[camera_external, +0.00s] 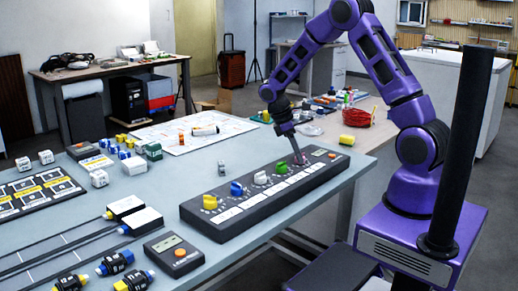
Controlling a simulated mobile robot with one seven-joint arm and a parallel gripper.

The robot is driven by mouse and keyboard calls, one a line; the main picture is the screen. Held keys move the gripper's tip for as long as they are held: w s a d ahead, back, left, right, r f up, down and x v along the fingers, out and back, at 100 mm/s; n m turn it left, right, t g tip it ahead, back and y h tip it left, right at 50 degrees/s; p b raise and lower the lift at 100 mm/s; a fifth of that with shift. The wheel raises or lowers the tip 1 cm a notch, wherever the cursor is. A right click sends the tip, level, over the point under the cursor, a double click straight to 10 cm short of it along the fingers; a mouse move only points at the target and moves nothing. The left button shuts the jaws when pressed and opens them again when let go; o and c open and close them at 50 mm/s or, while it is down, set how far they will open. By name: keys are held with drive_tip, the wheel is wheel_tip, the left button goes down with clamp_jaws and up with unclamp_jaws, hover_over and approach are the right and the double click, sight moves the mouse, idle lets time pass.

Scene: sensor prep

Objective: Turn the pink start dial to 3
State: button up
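The black dial panel (262,205) lies along the right edge of the grey table. It carries a row of coloured dials with white label plates in front of them. My gripper (300,159) points down at the far right end of this row, close above or at the dial there. A small pinkish patch shows at the fingertips. The fingers cover most of that spot, so the pink start dial and its setting cannot be read. I cannot tell whether the fingers touch it or how far apart they are.
A green dial (282,167), a white dial (260,178), a blue dial (236,188) and a yellow-green dial (210,202) stand left of my gripper. An orange button (332,155) is just right of it. A yellow block (347,140) lies behind the panel.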

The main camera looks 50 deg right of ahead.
clamp_jaws()
drive_tip(key=shift+r+m+p, duration=0.1)
drive_tip(key=shift+m+p, duration=0.2)
drive_tip(key=shift+m, duration=0.1)
drive_tip(key=shift+w+d+m+g+y+p, duration=0.1)
drive_tip(key=shift+m+g+y+p, duration=0.2)
drive_tip(key=shift+m+y+p, duration=0.5)
drive_tip(key=m, duration=0.2)
drive_tip(key=m+y+p, duration=0.1)
drive_tip(key=m, duration=0.2)
drive_tip(key=shift+d+g, duration=0.2)
drive_tip(key=shift+g, duration=0.1)
drive_tip(key=m+y+p, duration=0.1)
drive_tip(key=m+y, duration=0.1)
drive_tip(key=m, duration=0.3)
drive_tip(key=shift+d, duration=0.15)
drive_tip(key=m, duration=0.2)
drive_tip(key=m+t+y, duration=0.1)
drive_tip(key=m, duration=0.2)
drive_tip(key=shift+d+y+p, duration=0.15)
drive_tip(key=shift+y+p, duration=0.15)
drive_tip(key=shift+p, duration=0.1)
drive_tip(key=shift+m, duration=0.3)
